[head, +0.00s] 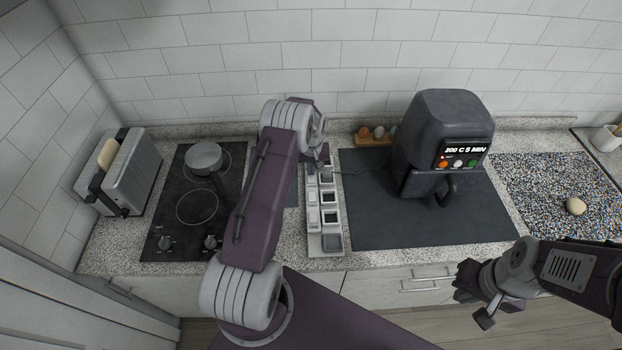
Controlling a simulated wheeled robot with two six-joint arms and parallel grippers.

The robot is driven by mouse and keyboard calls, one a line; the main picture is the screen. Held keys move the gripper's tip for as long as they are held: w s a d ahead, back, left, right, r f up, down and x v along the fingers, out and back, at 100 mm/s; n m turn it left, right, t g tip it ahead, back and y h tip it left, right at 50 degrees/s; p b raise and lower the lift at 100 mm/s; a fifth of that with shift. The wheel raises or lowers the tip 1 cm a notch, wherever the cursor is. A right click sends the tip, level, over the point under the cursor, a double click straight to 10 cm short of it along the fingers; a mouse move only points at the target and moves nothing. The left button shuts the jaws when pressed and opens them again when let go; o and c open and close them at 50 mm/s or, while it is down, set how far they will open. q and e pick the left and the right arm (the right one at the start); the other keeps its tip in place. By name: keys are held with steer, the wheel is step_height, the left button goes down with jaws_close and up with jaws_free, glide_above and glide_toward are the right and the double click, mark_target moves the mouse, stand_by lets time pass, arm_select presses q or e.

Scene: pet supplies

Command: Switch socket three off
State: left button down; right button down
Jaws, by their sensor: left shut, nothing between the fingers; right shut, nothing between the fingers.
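The socket strip (326,243) lies lengthwise front to back on the counter, with a column of square sockets and small labelled switches along its left side. The labels are too small to read surely, so I cannot tell which socket is three or how its switch is set. My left gripper (322,165) is shut and empty, pointing down at the far part of the strip. The arm and gripper hide some of that end, and I cannot tell whether the fingertips touch it. My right gripper (475,304) is shut and empty, in front of the counter edge at lower right.
A dark air fryer (448,110) stands on a grey mat (390,220) right of the strip, its cable running toward the strip's far end. Eggs in a wooden holder (372,141) sit behind. A hob (172,225) with a pot (204,157) and a toaster (128,170) are left.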

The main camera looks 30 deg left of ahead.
arm_select(q)
steer(key=shift+f+b, duration=0.3)
steer(key=shift+f, duration=0.15)
steer(key=shift+s+r, duration=0.1)
steer(key=shift+r, duration=0.05)
steer(key=shift+r+p, duration=0.6)
steer(key=shift+r, duration=0.05)
step_height(320, 180, up, 4)
steer(key=p, duration=0.2)
steer(key=shift+r+p, duration=0.2)
steer(key=shift+p, duration=0.15)
steer(key=shift+r+p, duration=0.35)
steer(key=shift+r, duration=0.2)
